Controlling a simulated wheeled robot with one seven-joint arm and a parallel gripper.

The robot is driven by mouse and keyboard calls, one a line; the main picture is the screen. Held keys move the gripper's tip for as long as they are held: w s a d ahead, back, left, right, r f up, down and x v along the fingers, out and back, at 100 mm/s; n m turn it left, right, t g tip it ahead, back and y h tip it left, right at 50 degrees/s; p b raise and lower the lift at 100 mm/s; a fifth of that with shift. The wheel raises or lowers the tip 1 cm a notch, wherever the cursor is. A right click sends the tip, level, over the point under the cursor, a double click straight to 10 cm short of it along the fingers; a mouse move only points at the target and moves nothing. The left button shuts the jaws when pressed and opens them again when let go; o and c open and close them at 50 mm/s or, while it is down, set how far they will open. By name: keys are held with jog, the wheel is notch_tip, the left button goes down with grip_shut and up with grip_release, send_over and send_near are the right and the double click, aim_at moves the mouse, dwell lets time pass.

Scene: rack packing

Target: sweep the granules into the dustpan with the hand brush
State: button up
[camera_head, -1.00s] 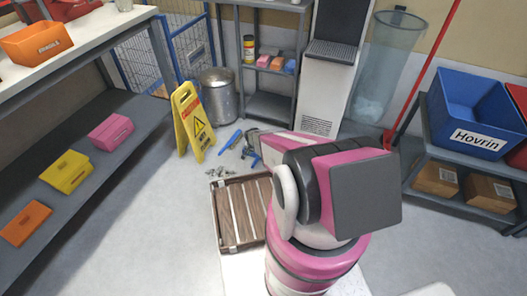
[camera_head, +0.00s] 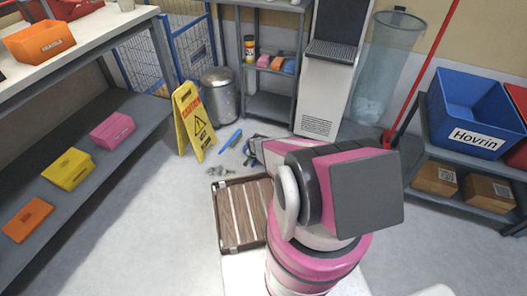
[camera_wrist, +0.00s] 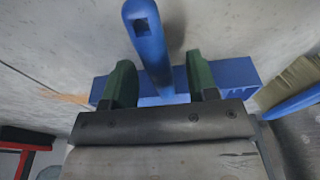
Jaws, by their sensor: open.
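My gripper (camera_wrist: 162,80) is open, its two green fingers on either side of a blue handle (camera_wrist: 148,45) with a hole in its end. The handle joins a wide blue piece (camera_wrist: 238,75) behind the fingers, which looks like the dustpan; contact with the fingers cannot be told. The hand brush, with tan bristles (camera_wrist: 293,80) and a blue back, lies at the right of the wrist view. In the head view a blue tool (camera_head: 231,140) lies on the floor; which one is unclear. Grey granules (camera_head: 220,170) lie on the floor. My arm partly hides the gripper there.
A yellow caution sign (camera_head: 194,122) and a metal bin (camera_head: 220,95) stand behind the granules. A brown slatted pallet or tray (camera_head: 225,215) lies in front of them. Shelving (camera_head: 95,165) stands left, and a rack with a blue crate (camera_head: 470,110) right. Open floor lies between shelving and pallet.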

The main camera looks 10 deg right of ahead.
jog(key=shift+c, duration=0.3)
grip_shut()
notch_tip(320, 180, up, 12)
dwell(0.4)
jog(key=shift+r, duration=0.1)
